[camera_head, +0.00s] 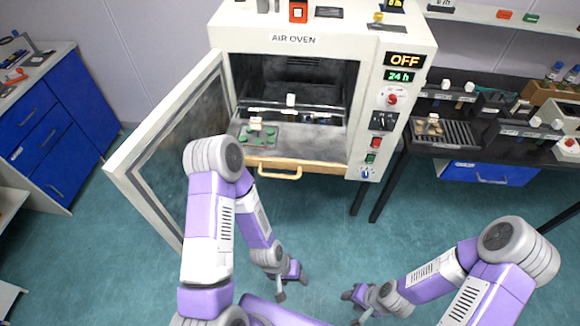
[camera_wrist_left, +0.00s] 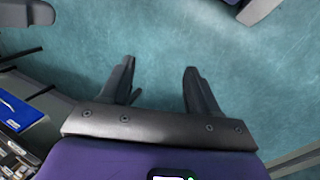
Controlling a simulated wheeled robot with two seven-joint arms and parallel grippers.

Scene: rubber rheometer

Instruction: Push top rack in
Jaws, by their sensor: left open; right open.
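The air oven (camera_head: 310,60) stands at the centre with its door (camera_head: 165,145) swung open to the left. Inside, the upper rack (camera_head: 315,110) shows as a dark bar with a small white block at its middle. Lower down, a rack carries green pieces (camera_head: 262,135) and another white block. A wooden front with a handle (camera_head: 280,173) is at the bottom of the opening. I cannot tell how far each rack is out. My left gripper (camera_head: 291,284) is open and empty, low in front of the oven; its spread fingers show in the left wrist view (camera_wrist_left: 160,82). My right gripper (camera_head: 354,305) is open, low at right.
A dark bench (camera_head: 460,150) with trays and instruments stands right of the oven. A blue drawer cabinet (camera_head: 50,130) is at the left. The open door stands beside my left arm. The green floor (camera_head: 330,225) in front of the oven is clear.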

